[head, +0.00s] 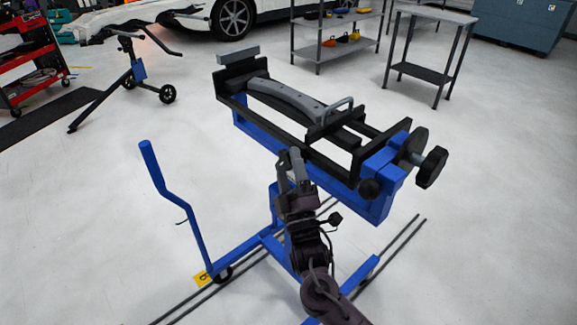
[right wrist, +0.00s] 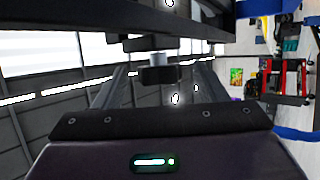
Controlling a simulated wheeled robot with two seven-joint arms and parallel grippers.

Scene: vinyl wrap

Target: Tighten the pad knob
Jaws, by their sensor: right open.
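A blue wheeled stand (head: 300,190) carries a black clamping frame (head: 300,145) with a curved grey bar (head: 285,100) lying in it. A black knob on a short grey shaft (right wrist: 160,75) hangs under a dark beam in the right wrist view; I take it for the pad knob, and it is hidden in the head view. My right gripper (head: 291,166) is open, pointing up at the frame's near side. In the right wrist view its grey fingers stand left and right of the knob, with gaps on both sides. My left gripper is out of view.
At the frame's right end are a large black knob (head: 431,167) and a round black knob (head: 369,188). A blue upright handle (head: 170,195) rises at left. Rails cross the floor below. A side table (head: 433,45), shelf and red cart (head: 32,60) stand farther back.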

